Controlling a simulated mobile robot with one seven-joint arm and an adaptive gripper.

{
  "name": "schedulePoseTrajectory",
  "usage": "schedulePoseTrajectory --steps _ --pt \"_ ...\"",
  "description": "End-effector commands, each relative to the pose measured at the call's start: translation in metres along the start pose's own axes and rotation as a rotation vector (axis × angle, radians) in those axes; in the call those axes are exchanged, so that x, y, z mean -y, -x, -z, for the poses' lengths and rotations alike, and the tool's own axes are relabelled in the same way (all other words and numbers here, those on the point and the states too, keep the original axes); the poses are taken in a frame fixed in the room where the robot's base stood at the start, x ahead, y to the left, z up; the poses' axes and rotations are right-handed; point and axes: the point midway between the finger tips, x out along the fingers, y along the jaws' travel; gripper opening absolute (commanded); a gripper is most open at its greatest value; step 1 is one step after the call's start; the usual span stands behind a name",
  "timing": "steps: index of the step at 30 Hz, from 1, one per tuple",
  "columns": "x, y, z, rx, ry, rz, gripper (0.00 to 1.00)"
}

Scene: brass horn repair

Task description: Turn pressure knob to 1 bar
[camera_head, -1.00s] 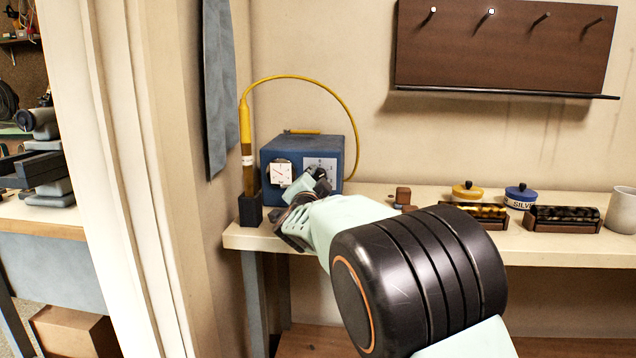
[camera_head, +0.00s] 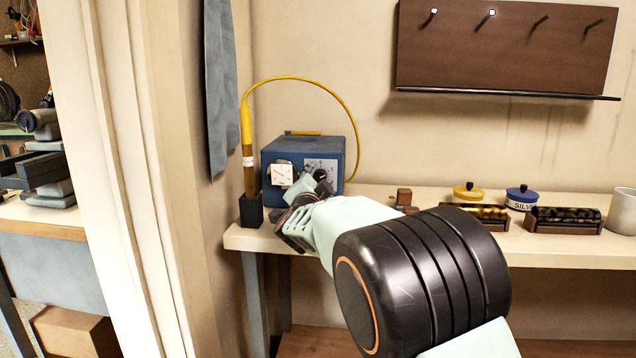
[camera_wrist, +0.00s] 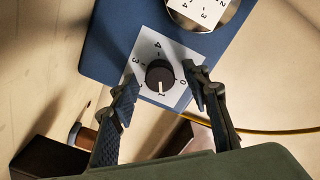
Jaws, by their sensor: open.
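A blue box (camera_head: 345,150) stands on the bench against the back wall. Its front has a white gauge (camera_head: 281,174) at the left and a numbered dial plate (camera_head: 330,166) at the right. The black pressure knob (camera_wrist: 159,72) sits on this plate in the wrist view. Its white pointer line is at or close to the 1 mark. My gripper (camera_wrist: 161,84) is open, with one finger to each side of the knob and visible space between. In the head view my gripper (camera_head: 318,180) covers part of the box's front.
A yellow hose (camera_head: 350,108) arches from a torch in a black holder (camera_head: 250,211) to the box.

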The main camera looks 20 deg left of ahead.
Motion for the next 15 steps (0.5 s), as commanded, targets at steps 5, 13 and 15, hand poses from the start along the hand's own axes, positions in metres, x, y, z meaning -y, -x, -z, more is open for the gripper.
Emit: schedulePoseTrajectory --steps 5,13,15 --pt "0.001 0.011 -0.001 0.002 -0.002 0.000 0.43" --pt "0.001 0.057 0.000 0.002 -0.001 0.002 0.43" --pt "0.001 0.070 0.000 0.002 -0.001 0.001 0.43"
